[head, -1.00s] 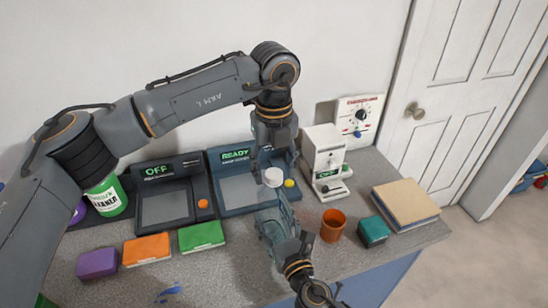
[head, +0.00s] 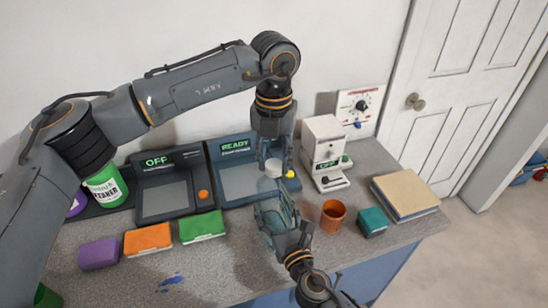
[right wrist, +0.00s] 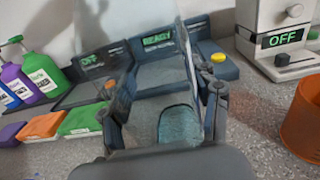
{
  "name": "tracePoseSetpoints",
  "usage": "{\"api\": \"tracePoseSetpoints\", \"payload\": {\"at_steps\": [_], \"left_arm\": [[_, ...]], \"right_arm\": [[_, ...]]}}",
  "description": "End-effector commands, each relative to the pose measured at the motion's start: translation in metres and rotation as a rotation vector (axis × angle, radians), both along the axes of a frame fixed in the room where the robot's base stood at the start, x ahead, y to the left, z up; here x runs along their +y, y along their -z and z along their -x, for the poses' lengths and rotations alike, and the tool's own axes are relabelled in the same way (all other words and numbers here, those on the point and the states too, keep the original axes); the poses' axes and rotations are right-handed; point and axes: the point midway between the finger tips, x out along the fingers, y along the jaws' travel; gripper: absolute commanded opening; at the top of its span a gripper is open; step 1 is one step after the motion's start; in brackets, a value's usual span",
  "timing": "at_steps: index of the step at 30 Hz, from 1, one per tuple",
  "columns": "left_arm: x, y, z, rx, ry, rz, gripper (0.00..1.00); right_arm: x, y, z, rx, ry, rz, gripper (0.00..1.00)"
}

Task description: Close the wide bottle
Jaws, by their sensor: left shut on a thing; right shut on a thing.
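My left gripper (head: 273,158) points down and is shut on a small white cap (head: 273,168). My right gripper (head: 290,232) comes up from the bottom and is shut on a clear, see-through bottle (head: 266,212). The cap is above the bottle in the head view, with a visible gap between them. In the right wrist view a teal-tinted clear part of the bottle (right wrist: 178,122) shows between the fingers. Its outline is faint, so its exact tilt is hard to tell.
A READY panel (head: 240,184) and an OFF panel (head: 165,200) stand behind. An orange cup (head: 333,216), teal block (head: 371,226) and books (head: 405,196) are to the right. Purple, orange and green blocks (head: 202,226) lie left. A white machine (head: 323,145) stands at the back.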

Motion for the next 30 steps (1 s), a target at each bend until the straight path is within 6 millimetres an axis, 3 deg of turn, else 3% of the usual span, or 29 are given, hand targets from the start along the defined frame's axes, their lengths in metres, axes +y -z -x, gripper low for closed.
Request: {"api": "tracePoseSetpoints", "payload": {"at_steps": [21, 25, 29, 30], "left_arm": [[0.0006, 0.001, -0.0006, 0.0, 1.424, 0.0, 0.0], [0.0006, 0.0011, -0.0007, 0.0, 1.621, 0.0, 0.0], [0.0006, 0.001, -0.0007, 0.0, 1.619, 0.0, 0.0], [0.0005, 0.001, -0.0008, 0.0, 1.619, 0.0, 0.36]], "right_arm": [[-0.0001, 0.0004, 0.0002, 0.001, 0.0, 0.0, 0.0], [-0.0001, 0.0004, 0.0002, 0.001, 0.0, 0.0, 0.0], [-0.0001, 0.0004, 0.0002, 0.001, 0.0, 0.0, 0.0], [-0.0001, 0.0004, 0.0002, 0.001, 0.0, 0.0, 0.0]]}}
